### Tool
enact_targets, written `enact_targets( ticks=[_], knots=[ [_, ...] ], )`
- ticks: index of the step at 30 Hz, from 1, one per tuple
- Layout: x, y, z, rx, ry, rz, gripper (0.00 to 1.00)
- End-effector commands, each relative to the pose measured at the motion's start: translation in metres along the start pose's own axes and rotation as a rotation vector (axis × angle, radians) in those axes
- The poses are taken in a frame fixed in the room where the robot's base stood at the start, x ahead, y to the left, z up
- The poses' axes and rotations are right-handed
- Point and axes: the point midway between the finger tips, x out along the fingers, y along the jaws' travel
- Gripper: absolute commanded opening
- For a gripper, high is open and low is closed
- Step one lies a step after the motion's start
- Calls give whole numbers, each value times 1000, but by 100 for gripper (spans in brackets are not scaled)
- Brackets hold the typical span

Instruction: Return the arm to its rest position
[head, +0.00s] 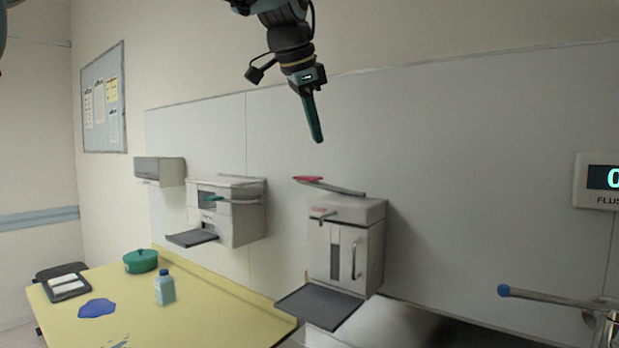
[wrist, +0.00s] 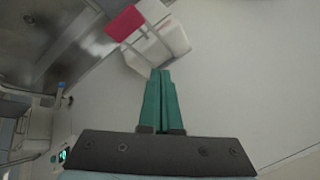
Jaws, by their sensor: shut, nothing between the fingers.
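My gripper (head: 317,133) hangs from my arm at the top centre of the head view, pointing down in front of the pale wall panel. Its green fingers are together with nothing between them. In the wrist view, the closed fingers (wrist: 160,72) point toward a white dispenser (wrist: 160,50) with a red-ended lever (wrist: 124,23). In the head view, this dispenser (head: 372,212) is below my gripper, with its red-ended lever (head: 308,179) on top. My gripper is apart from it.
A yellow table (head: 215,318) holds a green pot (head: 141,261), a bottle (head: 165,288), a blue patch (head: 97,308) and a black tray (head: 57,297). A second wall dispenser (head: 246,222) is at the left. A blue-tipped tap lever (head: 545,297) and a display (head: 600,180) are at the right.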

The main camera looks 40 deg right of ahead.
Motion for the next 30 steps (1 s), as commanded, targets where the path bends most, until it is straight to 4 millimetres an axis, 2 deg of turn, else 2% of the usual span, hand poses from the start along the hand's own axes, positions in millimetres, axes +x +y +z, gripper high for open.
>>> enact_targets(
  ticks=[9,11,13,14,17,18,22,26,30],
  knots=[
    [2,0,3,-8,-4,0,0],
    [8,-2,13,-33,-16,0,0],
    [20,-6,36,-91,-41,-2,0],
    [27,-7,50,-126,-55,-3,0],
    [53,-9,109,-278,-114,-11,0],
    [64,-8,137,-350,-140,-15,0],
    [92,4,227,-586,-218,-35,0],
    [113,33,316,-827,-292,-59,0],
    [127,82,404,-1094,-365,-91,0]
  ],
)
